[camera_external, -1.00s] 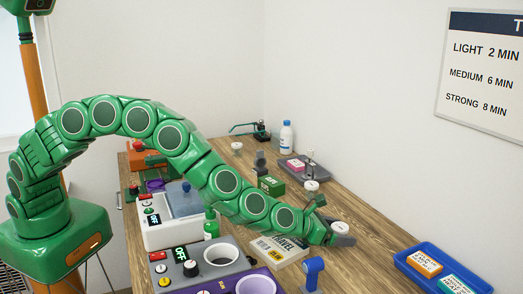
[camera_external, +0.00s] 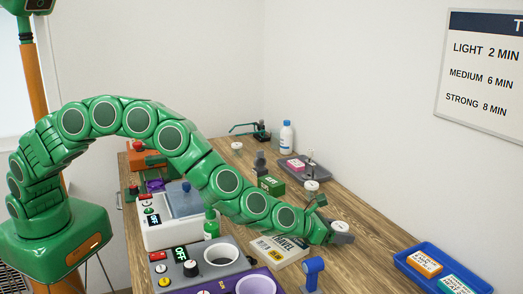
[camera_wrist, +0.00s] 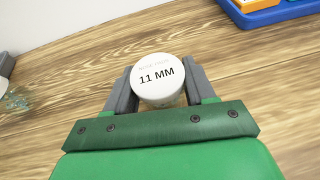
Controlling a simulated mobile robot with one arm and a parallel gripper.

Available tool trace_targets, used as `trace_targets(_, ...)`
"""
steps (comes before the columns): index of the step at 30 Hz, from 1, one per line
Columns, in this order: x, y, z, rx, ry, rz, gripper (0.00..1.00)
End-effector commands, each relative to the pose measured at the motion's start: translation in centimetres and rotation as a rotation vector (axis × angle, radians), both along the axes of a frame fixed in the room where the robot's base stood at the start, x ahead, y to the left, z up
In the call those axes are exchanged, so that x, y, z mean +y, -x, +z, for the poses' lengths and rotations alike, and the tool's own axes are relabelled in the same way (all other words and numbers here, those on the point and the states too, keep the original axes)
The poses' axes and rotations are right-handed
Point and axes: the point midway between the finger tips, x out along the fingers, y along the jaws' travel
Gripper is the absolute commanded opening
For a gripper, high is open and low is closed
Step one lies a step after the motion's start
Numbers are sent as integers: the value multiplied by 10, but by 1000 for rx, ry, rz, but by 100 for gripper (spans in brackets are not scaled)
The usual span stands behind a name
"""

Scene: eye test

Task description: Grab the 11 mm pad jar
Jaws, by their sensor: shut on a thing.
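The 11 mm pad jar (camera_wrist: 157,79) has a round white lid marked "11 MM" in the wrist view. It stands between the two grey fingers of my gripper (camera_wrist: 160,92), which is shut on it. In the external view the white lid (camera_external: 341,227) shows at the end of my green arm, with my gripper (camera_external: 340,238) around the jar low over the wooden table. The fingers and lid hide the jar's lower part, so I cannot tell whether its base touches the table.
A blue tray (camera_external: 407,269) with boxes lies to the right. Another white-lidded jar (camera_external: 312,186) stands farther back. Machines line the left side. Bare wood lies right of the gripper.

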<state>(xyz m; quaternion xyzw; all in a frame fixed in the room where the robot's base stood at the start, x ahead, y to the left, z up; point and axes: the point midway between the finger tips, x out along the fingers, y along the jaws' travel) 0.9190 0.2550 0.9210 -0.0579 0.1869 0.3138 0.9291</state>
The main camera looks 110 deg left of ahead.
Motion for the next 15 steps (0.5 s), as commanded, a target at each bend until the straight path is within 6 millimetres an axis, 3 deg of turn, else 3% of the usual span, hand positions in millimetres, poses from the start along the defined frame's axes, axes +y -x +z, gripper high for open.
trace_targets(8, -1, 0, 28, -3, 2, -1, 24)
trace_targets(15, -4, 14, 48, -3, 1, 1, 24)
